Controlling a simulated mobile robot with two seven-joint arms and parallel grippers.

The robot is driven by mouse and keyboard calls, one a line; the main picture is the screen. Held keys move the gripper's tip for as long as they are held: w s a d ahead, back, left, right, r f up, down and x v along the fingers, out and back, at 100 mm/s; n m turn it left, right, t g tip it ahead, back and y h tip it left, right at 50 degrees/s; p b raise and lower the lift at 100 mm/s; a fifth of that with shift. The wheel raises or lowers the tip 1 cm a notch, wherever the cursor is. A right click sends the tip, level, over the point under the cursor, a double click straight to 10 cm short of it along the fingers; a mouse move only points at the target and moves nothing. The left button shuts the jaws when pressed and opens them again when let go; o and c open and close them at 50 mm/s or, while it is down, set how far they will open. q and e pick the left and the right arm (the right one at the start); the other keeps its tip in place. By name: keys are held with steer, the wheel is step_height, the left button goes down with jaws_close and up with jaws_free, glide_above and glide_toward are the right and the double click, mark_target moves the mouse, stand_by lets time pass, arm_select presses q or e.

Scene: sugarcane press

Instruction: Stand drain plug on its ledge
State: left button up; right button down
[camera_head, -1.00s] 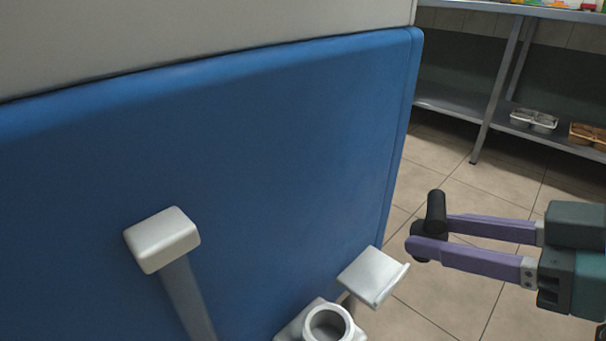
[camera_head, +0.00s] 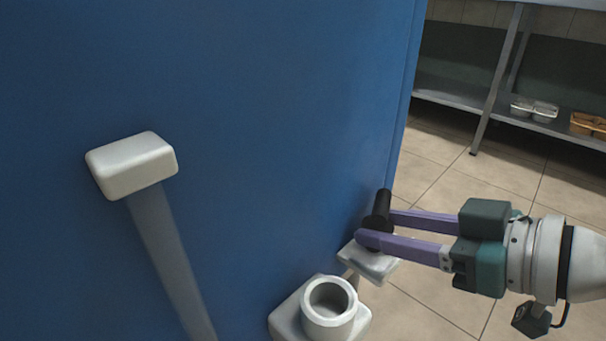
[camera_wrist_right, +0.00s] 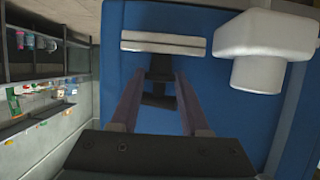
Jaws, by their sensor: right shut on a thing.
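The black drain plug (camera_head: 381,206) is held upright between the purple fingers of my right gripper (camera_head: 376,227), which is shut on it. The white ledge (camera_head: 378,268) is a small flat plate on the blue panel, just below the fingers. The plug appears over or just above the ledge; the fingers hide its lower end, so I cannot tell whether it touches. In the right wrist view, the dark plug (camera_wrist_right: 160,70) sits between the fingertips beside the pale ledge (camera_wrist_right: 163,44). My left gripper is not in view.
A white drain outlet (camera_head: 328,303) with an open round mouth stands left of the ledge. A pale block on a grey arm (camera_head: 132,165) juts from the blue panel (camera_head: 270,120). Tiled floor (camera_head: 425,300) lies clear on the right, with a metal shelf (camera_head: 455,95) behind.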

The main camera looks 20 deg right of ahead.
steer(key=c, duration=0.8)
jaws_free()
steer(key=shift+f, duration=0.15)
steer(key=shift+c, duration=0.2)
steer(key=o, duration=0.5)
steer(key=shift+c, duration=0.2)
steer(key=shift+r, duration=0.3)
steer(key=v, duration=1.1)
steer(key=s+a+f+n+g+y+b, duration=0.1)
steer(key=s+a+f+g, duration=0.15)
steer(key=a, duration=0.25)
steer(key=s+a+f+n+g+y, duration=0.1)
steer(key=s+a+f+g, duration=0.15)
steer(key=a, duration=0.25)
steer(key=d+f+m+g+h, duration=0.1)
steer(key=h, duration=0.1)
steer(key=s+d+f+m+g+h, duration=0.1)
steer(key=m+h, duration=0.1)
steer(key=d+f+m+g+h, duration=0.1)
steer(key=g+h, duration=0.1)
steer(key=shift+s+f+h, duration=0.1)
steer(key=shift+s+h, duration=0.2)
steer(key=shift+h, duration=0.1)
